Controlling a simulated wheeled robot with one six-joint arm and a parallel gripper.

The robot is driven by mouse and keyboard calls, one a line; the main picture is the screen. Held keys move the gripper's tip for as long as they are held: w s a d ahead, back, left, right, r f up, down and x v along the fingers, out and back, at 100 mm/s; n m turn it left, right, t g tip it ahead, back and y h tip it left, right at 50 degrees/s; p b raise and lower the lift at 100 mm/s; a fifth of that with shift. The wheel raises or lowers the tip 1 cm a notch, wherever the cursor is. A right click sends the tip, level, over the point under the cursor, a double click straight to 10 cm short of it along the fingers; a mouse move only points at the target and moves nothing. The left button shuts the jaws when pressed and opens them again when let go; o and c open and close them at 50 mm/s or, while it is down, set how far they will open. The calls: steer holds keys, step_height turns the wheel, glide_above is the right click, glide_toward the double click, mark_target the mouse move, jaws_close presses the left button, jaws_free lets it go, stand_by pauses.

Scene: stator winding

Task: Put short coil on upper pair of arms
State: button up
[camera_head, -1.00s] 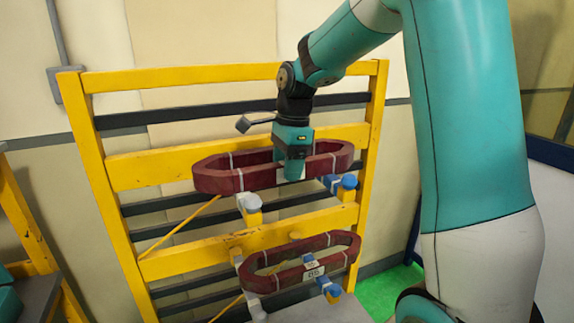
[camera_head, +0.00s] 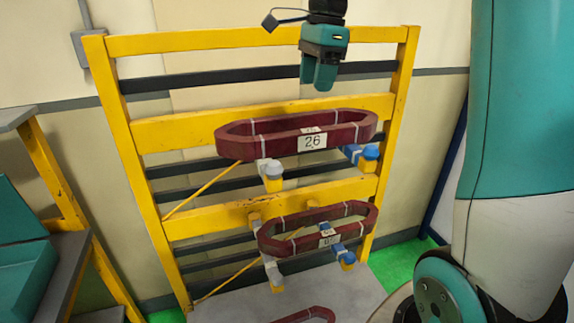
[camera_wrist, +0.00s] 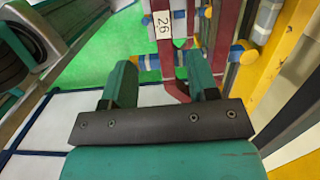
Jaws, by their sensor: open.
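A dark red oval coil (camera_head: 232,146) with a white label reading 26 (camera_head: 312,141) lies across the upper pair of arms. A smaller-looking red coil (camera_head: 283,247) lies on the lower pair of arms.
The arms project from a yellow rack (camera_head: 152,190) with dark crossbars. Part of another red coil (camera_head: 312,313) shows on a grey surface (camera_head: 232,307) at the bottom. A bench (camera_head: 62,280) stands at the left. Space around my gripper is clear in front of the rack.

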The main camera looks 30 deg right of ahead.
steer(key=s+a+f+n+y, duration=0.1)
steer(key=s+a+f+n, duration=0.1)
steer(key=s+a+n, duration=0.4)
steer(key=s+a+f+n, duration=0.2)
steer(key=a+f+n, duration=0.1)
steer(key=a+n, duration=0.55)
steer(key=s+a+f+n+y, duration=0.1)
steer(key=s+a+f+n, duration=0.2)
steer(key=s+n, duration=0.3)
steer(key=s+a+f+n, duration=0.3)
steer(key=s+a+n, duration=0.3)
steer(key=s+n, duration=0.1)
steer(key=shift+s+a+y, duration=0.25)
steer(key=shift+s+y, duration=0.15)
steer(key=shift+s, duration=0.05)
